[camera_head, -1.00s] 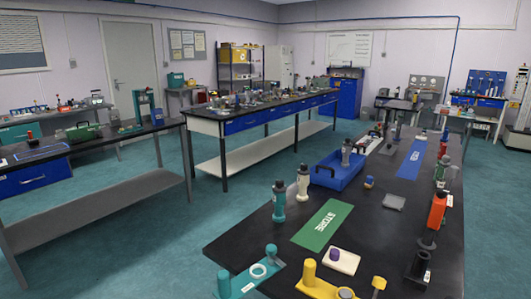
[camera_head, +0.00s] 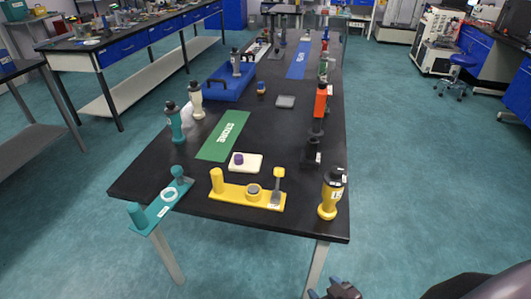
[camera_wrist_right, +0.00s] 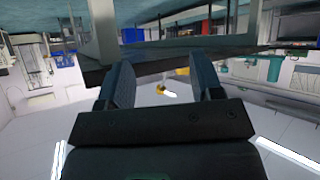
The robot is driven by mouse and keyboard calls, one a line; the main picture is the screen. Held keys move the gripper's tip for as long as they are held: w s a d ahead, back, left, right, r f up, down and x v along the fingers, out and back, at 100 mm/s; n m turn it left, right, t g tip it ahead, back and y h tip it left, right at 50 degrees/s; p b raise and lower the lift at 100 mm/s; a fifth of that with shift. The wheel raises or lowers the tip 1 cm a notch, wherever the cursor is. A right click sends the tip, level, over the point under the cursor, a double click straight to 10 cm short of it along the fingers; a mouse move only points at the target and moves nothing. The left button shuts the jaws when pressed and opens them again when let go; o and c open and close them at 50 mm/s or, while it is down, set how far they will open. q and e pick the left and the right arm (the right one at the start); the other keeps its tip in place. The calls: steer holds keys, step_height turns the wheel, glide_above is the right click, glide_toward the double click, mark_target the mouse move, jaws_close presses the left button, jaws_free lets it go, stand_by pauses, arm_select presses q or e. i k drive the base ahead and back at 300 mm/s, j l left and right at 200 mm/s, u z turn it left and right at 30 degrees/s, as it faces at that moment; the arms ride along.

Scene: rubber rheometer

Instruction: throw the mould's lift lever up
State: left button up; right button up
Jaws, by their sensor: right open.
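A yellow fixture (camera_head: 235,196) lies flat near the front edge of the black table. It carries a yellow post at its left, a round grey-topped piece (camera_head: 253,191) in the middle, and an upright lever-like part with a yellow top (camera_head: 278,175) at its right. A similar teal fixture (camera_head: 160,207) is at the table's left front corner. I cannot tell for certain which is the mould. My right gripper (camera_head: 336,291) is at the bottom of the head view, in front of the table and apart from it. Its two fingers stand open and empty in the right wrist view (camera_wrist_right: 163,82).
A yellow bottle (camera_head: 329,195) stands at the front right corner, right of the yellow fixture. A cream block with a purple piece (camera_head: 246,162) lies behind the fixture. A green STORE mat (camera_head: 222,141) and blue tray (camera_head: 232,88) are further back.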

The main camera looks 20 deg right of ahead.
mark_target(279, 171)
steer(key=l, duration=2.5)
steer(key=l+u, duration=0.5)
steer(key=l, duration=0.15)
steer(key=u, duration=1.1)
